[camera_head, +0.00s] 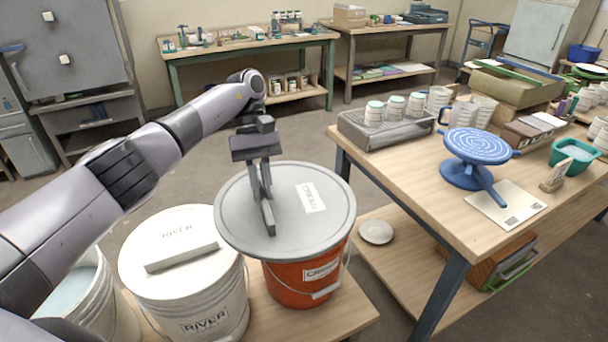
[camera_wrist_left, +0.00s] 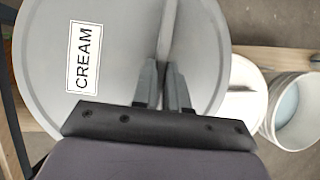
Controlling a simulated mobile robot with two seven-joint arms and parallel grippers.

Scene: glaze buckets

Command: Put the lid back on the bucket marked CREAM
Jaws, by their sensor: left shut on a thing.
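The round grey lid marked CREAM (camera_head: 240,215) is held roughly level over the orange bucket (camera_head: 298,285), whose label appears to read CREAM. It also fills much of the left wrist view (camera_wrist_left: 60,50). My left gripper (camera_head: 261,192) is shut on the lid's upright bar handle; its fingers (camera_wrist_left: 163,80) show in the left wrist view. The lid hides the bucket's rim and sits somewhat left of the bucket in the head view. I cannot tell whether lid and rim touch. My right gripper is out of view.
The white RIVER bucket (camera_head: 200,302), with its lid on, stands close left of the orange one. An open bucket of pale blue glaze (camera_head: 75,290) is farther left. The worktable (camera_head: 420,185) stands to the right, with a blue turntable (camera_head: 474,148) on it.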

